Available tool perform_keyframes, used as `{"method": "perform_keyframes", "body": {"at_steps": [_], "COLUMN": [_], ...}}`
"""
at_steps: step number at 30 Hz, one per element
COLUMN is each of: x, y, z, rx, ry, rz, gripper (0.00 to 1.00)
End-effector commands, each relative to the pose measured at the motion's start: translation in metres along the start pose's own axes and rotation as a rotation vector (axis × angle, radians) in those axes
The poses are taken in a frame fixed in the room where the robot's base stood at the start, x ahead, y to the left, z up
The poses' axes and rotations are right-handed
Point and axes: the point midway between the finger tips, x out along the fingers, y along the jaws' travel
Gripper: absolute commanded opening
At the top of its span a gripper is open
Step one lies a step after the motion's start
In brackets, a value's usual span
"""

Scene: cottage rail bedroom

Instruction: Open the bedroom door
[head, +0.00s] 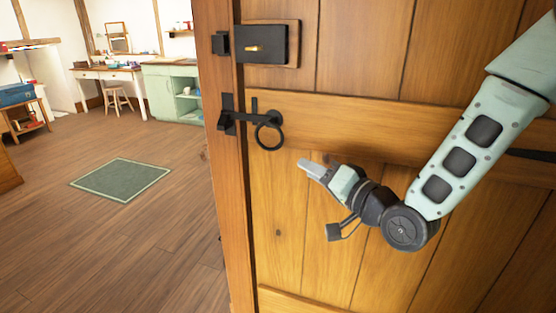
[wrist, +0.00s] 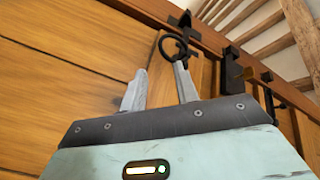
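The wooden plank door (head: 330,230) fills the right half of the head view. A black ring handle (head: 268,133) hangs on it near its left edge, with a black latch (head: 232,117) beside it. My gripper (head: 308,167) is in front of the door, right of and slightly below the ring. In the wrist view my gripper (wrist: 158,82) has its two fingers apart with nothing between them. The ring (wrist: 172,46) shows just beyond the right fingertip there; I cannot tell whether they touch. I cannot tell whether the door is fully shut.
A black lock box (head: 262,45) with a brass knob is above the ring. Left of the door is open wooden floor with a green rug (head: 121,180). A green cabinet (head: 172,92), desk (head: 108,76) and stool (head: 117,97) stand far back.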

Motion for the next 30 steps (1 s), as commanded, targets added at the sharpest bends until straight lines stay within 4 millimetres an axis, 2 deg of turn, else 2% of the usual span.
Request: {"method": "perform_keyframes", "body": {"at_steps": [1, 9, 15, 21, 30], "x": [0.012, 0.068, 0.099, 0.114, 0.116], "y": [-0.002, -0.002, -0.002, -0.001, -0.001], "z": [-0.001, -0.001, -0.001, -0.001, 0.000], "rx": [0.000, 0.001, 0.001, 0.000, 0.000], "ry": [0.000, 0.000, 0.000, 0.000, 0.000], "rz": [-0.003, -0.003, -0.002, -0.001, -0.001], "gripper": [0.30, 0.30, 0.30, 0.30, 0.30]}}
